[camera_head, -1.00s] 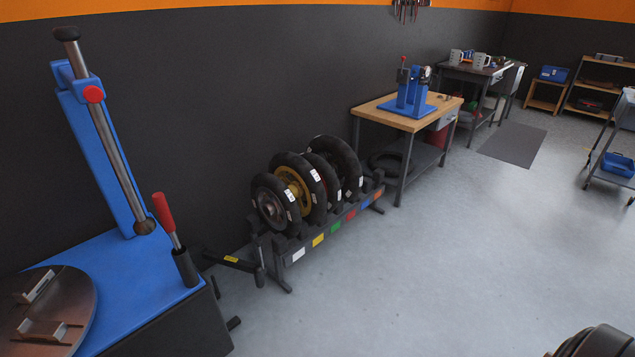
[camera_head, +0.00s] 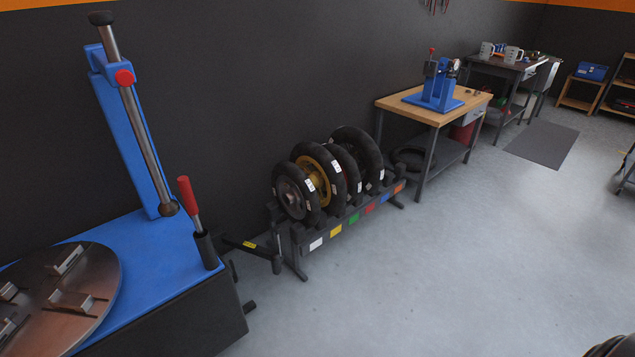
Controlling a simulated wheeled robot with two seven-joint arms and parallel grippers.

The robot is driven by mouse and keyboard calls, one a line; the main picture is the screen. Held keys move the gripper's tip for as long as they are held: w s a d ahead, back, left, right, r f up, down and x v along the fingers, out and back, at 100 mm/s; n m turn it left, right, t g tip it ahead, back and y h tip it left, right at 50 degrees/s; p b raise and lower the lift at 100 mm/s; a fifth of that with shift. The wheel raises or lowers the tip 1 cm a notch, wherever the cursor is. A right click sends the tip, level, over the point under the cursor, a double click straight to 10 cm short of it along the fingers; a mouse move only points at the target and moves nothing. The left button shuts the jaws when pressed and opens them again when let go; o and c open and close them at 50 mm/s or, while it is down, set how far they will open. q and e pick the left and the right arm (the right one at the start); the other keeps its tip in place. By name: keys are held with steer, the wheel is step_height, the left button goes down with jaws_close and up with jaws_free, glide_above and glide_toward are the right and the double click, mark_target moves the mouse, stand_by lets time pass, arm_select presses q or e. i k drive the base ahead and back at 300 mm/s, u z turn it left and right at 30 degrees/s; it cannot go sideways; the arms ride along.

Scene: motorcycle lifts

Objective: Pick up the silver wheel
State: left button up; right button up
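The silver wheel (camera_head: 289,194) has a grey rim and a black tyre. It stands upright in the near end slot of a low dark rack (camera_head: 325,246) by the wall, above the white label. A wheel with a gold rim (camera_head: 311,170) stands right behind it. More wheels stand farther along the rack, one with a red rim partly hidden. Neither of my grippers is in view.
A blue tyre machine (camera_head: 150,262) with a round turntable (camera_head: 62,300) fills the left. A wooden-topped workbench (camera_head: 455,110) stands beyond the rack. A dark object (camera_head: 612,347) shows at the bottom right corner. The floor (camera_head: 440,270) before the rack is clear.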

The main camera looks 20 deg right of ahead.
mark_target(303, 192)
steer(key=k, duration=1.3)
steer(key=z, duration=0.35)
steer(key=i, duration=0.5)
steer(key=z, duration=0.75)
steer(key=i, duration=2.45)
steer(key=u, duration=1.4)
steer(key=i, duration=0.95)
steer(key=u, duration=1)
